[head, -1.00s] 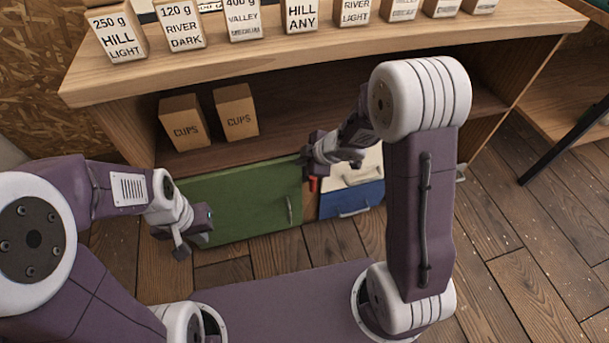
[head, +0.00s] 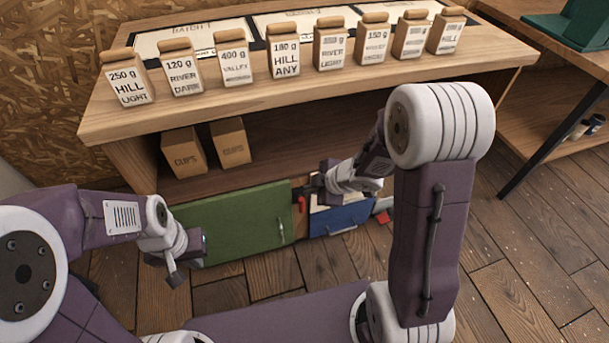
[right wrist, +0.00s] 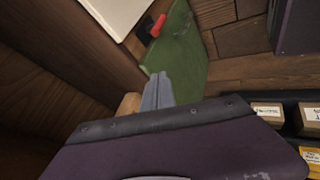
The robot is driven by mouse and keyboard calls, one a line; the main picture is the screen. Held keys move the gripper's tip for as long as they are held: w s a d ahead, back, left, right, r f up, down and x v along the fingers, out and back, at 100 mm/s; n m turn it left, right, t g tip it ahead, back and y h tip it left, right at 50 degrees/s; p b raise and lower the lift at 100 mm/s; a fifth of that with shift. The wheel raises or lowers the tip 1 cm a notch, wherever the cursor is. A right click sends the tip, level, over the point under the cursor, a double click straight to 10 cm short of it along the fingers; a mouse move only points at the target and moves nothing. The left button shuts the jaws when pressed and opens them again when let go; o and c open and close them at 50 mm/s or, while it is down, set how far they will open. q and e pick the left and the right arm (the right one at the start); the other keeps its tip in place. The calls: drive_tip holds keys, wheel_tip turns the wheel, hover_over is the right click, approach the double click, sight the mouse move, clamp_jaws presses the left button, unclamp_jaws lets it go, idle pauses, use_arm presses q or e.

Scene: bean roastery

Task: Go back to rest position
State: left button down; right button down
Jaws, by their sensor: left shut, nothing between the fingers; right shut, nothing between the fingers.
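My left gripper (head: 175,268) is at the lower left in the head view, in front of the left part of the green cabinet door (head: 235,225). It is shut and empty. My right gripper (head: 312,187) is shut and empty near the red piece (head: 301,204) at the door's right edge; I cannot tell whether it touches anything. In the right wrist view a grey finger of the right gripper (right wrist: 157,92) shows, with the green door (right wrist: 178,55) beyond it. My right forearm hides part of the white panel and blue drawer (head: 340,218).
Several labelled bags (head: 283,58) stand in a row on the wooden counter (head: 110,125). Two cups boxes (head: 184,152) (head: 230,143) sit on the shelf below. A dark table leg (head: 540,150) stands at the right. Wooden floor (head: 510,260) is clear at the lower right.

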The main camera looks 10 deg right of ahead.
wheel_tip(320, 180, up, 6)
drive_tip(key=d+f+m+t+h, duration=0.1)
drive_tip(key=d+m+h, duration=0.2)
drive_tip(key=m, duration=0.2)
drive_tip(key=s+d+m+g+h+p, duration=0.1)
drive_tip(key=s+m+g+p, duration=0.35)
drive_tip(key=s+m, duration=0.85)
wheel_tip(320, 180, up, 27)
drive_tip(key=s+n+g+p, duration=0.1)
drive_tip(key=n+p, duration=0.1)
drive_tip(key=p, duration=2.4)
drive_tip(key=shift+s+d, duration=0.25)
drive_tip(key=shift+s, duration=0.15)
drive_tip(key=shift+f, duration=0.1)
